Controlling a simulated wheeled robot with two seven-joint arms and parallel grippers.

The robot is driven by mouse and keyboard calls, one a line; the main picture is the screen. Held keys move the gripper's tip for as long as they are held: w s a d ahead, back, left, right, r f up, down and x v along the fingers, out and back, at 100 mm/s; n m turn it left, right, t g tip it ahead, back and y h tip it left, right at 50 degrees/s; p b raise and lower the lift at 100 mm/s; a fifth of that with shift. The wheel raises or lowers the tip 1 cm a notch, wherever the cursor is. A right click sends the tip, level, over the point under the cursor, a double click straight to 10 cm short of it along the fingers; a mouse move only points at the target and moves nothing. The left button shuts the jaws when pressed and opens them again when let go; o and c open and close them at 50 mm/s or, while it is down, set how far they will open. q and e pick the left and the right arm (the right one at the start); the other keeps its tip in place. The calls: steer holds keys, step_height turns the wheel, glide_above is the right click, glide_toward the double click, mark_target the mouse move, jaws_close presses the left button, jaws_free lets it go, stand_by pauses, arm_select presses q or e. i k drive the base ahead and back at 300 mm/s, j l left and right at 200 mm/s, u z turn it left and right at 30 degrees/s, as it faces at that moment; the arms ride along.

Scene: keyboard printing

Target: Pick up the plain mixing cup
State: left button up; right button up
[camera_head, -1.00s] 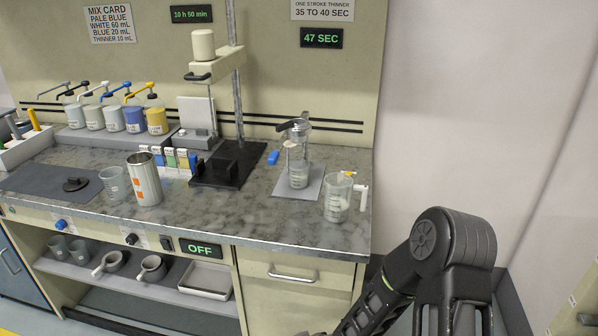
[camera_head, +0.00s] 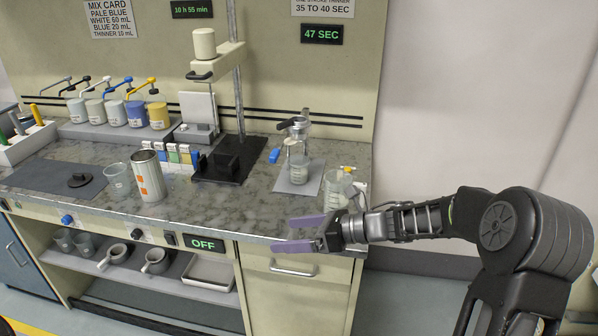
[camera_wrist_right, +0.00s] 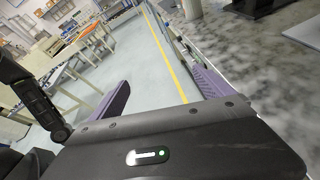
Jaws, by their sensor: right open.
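A clear, empty-looking cup (camera_head: 118,180) stands upright on the counter at the left. Beside it, to its right, stands a taller metallic can (camera_head: 148,176) with orange marks. I cannot tell for sure which is the plain mixing cup. My right gripper (camera_head: 282,235) is open and empty at the counter's front edge, pointing left, well to the right of the clear cup. In the right wrist view its purple fingers (camera_wrist_right: 160,90) are apart with nothing between them. My left gripper is not in view.
A dark stand (camera_head: 232,160) and a glass device on a pale pad (camera_head: 300,185) stand mid-counter. Pump bottles (camera_head: 116,113) line the back left. Cups and pans sit on the lower shelf (camera_head: 130,268). The counter's front middle (camera_head: 215,210) is clear.

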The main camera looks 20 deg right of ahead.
mark_target(299, 171)
steer(key=i+l, duration=1.2)
steer(key=i, duration=0.05)
